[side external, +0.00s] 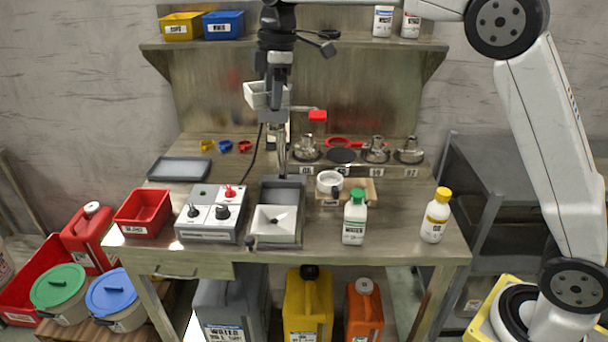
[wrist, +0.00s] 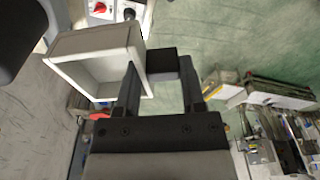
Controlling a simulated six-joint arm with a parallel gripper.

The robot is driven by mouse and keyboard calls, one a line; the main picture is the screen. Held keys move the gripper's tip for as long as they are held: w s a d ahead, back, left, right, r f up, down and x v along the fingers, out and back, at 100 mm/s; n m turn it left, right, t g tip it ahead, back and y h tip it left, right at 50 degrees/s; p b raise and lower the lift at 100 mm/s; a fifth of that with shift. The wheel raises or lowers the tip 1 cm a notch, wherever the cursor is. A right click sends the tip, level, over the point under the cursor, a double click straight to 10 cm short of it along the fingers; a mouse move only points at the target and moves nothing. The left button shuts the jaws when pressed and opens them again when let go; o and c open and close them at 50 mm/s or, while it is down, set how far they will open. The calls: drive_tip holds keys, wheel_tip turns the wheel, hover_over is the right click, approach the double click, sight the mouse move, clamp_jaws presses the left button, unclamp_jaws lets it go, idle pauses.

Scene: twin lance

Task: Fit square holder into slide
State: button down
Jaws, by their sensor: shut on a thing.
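A white, open square holder (wrist: 95,62) with a black tab (wrist: 162,63) on its side fills the upper left of the wrist view. My gripper (wrist: 160,80) is shut on that tab, with the square frame to the left of the fingers. In the side view, the holder (side external: 256,95) hangs high above the bench at my gripper (side external: 277,75), apart from anything below. A grey, tray-like frame (side external: 295,192), which looks like the slide, stands on the bench below. A white square piece (side external: 275,233) with a dark centre sits at its front. The gripper hides some of the holder's far side.
A control box (side external: 210,215) and red bin (side external: 145,212) stand left of the slide. Right are a green-capped bottle (side external: 354,222) and yellow-capped bottle (side external: 435,217).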

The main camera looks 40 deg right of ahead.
hover_over(279, 233)
wheel_tip(279, 233, down, 24)
drive_tip(key=shift+d+r, duration=0.15)
drive_tip(key=shift+r, duration=0.1)
drive_tip(key=shift+s+f, duration=0.1)
drive_tip(key=shift+f, duration=2.75)
drive_tip(key=shift+f, duration=1.55)
drive_tip(key=shift+c, duration=0.5)
unclamp_jaws()
wheel_tip(279, 233, up, 8)
drive_tip(key=shift+s+d+f, duration=0.15)
drive_tip(key=shift+s+d, duration=0.05)
drive_tip(key=shift+d, duration=0.25)
idle(0.6)
